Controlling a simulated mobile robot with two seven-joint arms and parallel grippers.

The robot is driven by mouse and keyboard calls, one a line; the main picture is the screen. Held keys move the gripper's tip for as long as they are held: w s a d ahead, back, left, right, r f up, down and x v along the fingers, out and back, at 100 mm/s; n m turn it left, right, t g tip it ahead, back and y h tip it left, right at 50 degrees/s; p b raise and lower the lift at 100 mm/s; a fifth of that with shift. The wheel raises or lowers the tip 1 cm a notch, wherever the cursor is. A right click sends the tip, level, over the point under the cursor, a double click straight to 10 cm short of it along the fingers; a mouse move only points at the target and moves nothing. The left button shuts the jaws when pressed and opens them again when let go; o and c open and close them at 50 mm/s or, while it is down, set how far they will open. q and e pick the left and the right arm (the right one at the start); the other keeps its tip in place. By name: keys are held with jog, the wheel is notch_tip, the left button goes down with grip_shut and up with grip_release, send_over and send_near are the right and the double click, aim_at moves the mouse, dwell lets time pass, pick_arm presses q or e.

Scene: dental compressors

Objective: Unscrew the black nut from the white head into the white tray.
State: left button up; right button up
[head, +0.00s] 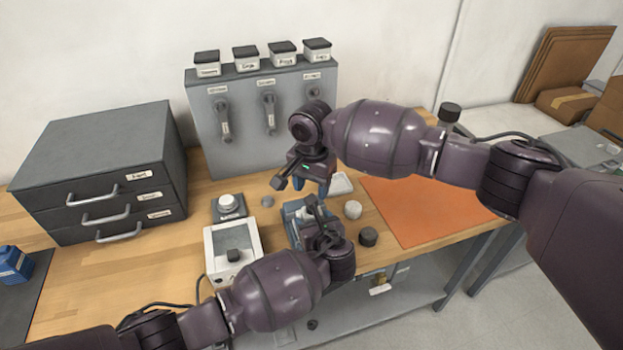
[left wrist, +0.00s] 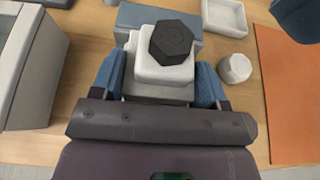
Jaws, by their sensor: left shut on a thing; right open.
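The white head (left wrist: 165,70) is a stepped block in the left wrist view, with the black nut (left wrist: 172,40), six-sided, on its top. My left gripper (left wrist: 160,82) is shut on the white head, one blue finger on each side. In the head view my left gripper (head: 310,212) largely covers the head, and I cannot make out the nut there. My right gripper (head: 311,186) is open above and behind it, pointing down, with nothing seen between its fingers. The white tray (head: 342,183) lies to the right of my right gripper and also shows in the left wrist view (left wrist: 225,17).
An orange mat (head: 425,210) lies farther right. A white-and-grey box (head: 222,243) stands left. A grey panel (head: 265,120) and drawer cabinet (head: 100,170) stand behind.

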aim_at(312, 220)
jog(key=shift+f, duration=3.05)
jog(key=c, duration=0.9)
jog(key=n, duration=0.4)
jog(key=shift+n, duration=0.4)
jog(key=n, duration=0.5)
jog(key=o, duration=1)
jog(key=shift+r, duration=0.1)
